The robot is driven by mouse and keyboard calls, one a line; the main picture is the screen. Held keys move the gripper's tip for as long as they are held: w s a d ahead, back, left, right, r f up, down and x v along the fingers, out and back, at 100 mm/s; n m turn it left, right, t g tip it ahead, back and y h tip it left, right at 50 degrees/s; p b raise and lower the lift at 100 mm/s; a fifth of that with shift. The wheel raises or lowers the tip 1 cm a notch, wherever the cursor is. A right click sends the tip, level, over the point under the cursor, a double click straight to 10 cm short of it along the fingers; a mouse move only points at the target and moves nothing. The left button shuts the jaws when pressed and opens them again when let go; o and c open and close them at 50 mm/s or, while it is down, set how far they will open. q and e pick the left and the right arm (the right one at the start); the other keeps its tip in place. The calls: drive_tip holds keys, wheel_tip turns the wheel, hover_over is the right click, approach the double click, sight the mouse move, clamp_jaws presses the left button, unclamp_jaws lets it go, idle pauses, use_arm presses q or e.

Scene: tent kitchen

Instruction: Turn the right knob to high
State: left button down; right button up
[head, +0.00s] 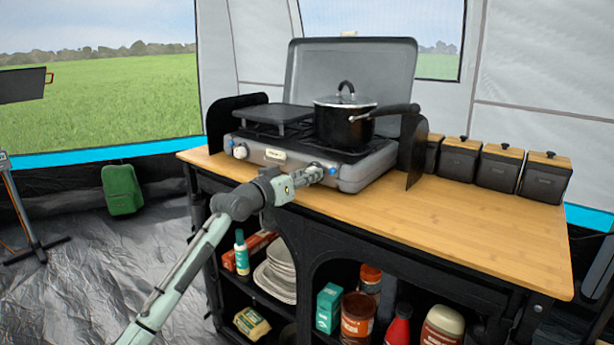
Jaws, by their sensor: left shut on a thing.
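The camping stove (350,175) stands on the wooden counter with its lid up. Its left knob (240,151) is in plain view on the front panel. My left gripper (312,174) is at the right end of the front panel, shut on the right knob (320,168). The gripper hides most of that knob, so its setting cannot be read. My right gripper is not in view.
A black pot (345,122) with a glass lid sits on the right burner, its handle pointing right. A flat griddle (270,114) covers the left burner. Several dark canisters (500,166) line the back right. The front right of the counter (450,215) is clear.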

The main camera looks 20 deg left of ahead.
use_arm(q)
drive_tip(key=shift+f, duration=0.1)
idle(0.3)
drive_tip(key=c, duration=1.4)
unclamp_jaws()
drive_tip(key=shift+c, duration=0.2)
drive_tip(key=v, duration=1.2)
